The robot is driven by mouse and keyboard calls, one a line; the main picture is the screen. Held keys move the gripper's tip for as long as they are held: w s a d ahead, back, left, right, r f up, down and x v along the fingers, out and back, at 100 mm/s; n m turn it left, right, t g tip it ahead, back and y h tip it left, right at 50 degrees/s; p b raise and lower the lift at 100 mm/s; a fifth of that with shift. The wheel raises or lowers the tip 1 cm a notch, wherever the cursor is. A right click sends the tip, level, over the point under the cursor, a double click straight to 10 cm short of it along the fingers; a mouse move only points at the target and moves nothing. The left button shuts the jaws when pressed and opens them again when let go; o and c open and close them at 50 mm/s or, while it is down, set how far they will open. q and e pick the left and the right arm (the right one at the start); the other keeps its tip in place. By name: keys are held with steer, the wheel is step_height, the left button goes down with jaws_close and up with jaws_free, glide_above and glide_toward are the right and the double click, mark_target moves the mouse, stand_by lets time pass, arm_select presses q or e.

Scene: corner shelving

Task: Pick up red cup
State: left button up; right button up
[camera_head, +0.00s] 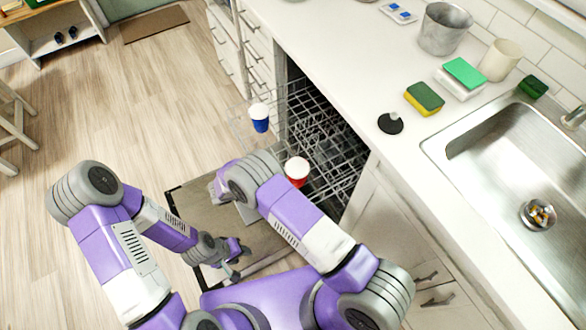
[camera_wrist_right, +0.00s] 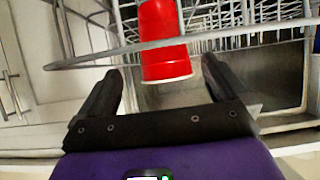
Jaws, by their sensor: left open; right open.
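The red cup (camera_head: 297,172), with a white top in the head view, is in the dishwasher's wire rack beside my right forearm. In the right wrist view the red cup (camera_wrist_right: 165,42) lies ahead of my right gripper (camera_wrist_right: 161,78), in line with the gap between its fingers. That gripper is open and empty. A rack wire crosses in front of the cup. In the head view my right gripper is mostly hidden by its own arm. My left gripper (camera_head: 236,260) is open and empty, low over the open dishwasher door (camera_head: 185,200).
A blue cup (camera_head: 260,118) stands in the rack (camera_head: 335,150) further back. The counter (camera_head: 340,40) holds sponges (camera_head: 424,98), a metal bucket (camera_head: 442,30), a beige cup (camera_head: 500,60) and a black lid (camera_head: 390,123). The sink (camera_head: 500,170) is at right.

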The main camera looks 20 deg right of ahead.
mark_target(290, 178)
steer(key=shift+w+f+b, duration=0.3)
steer(key=shift+w+f, duration=0.2)
steer(key=shift+f, duration=0.25)
steer(key=x, duration=0.2)
steer(key=b+x, duration=0.1)
steer(key=x, duration=0.1)
steer(key=b+x, duration=0.1)
steer(key=x, duration=0.1)
steer(key=shift+s+d+f, duration=0.1)
steer(key=shift+s+d, duration=0.05)
steer(key=shift+s, duration=0.15)
steer(key=shift+w+d+f, duration=0.15)
steer(key=shift+d+f, duration=0.05)
steer(key=shift+d, duration=0.25)
steer(key=c, duration=1.1)
arm_select(q)
steer(key=f, duration=0.3)
steer(key=shift+w+f, duration=0.25)
steer(key=shift+w, duration=0.15)
arm_select(e)
steer(key=shift+r, duration=0.15)
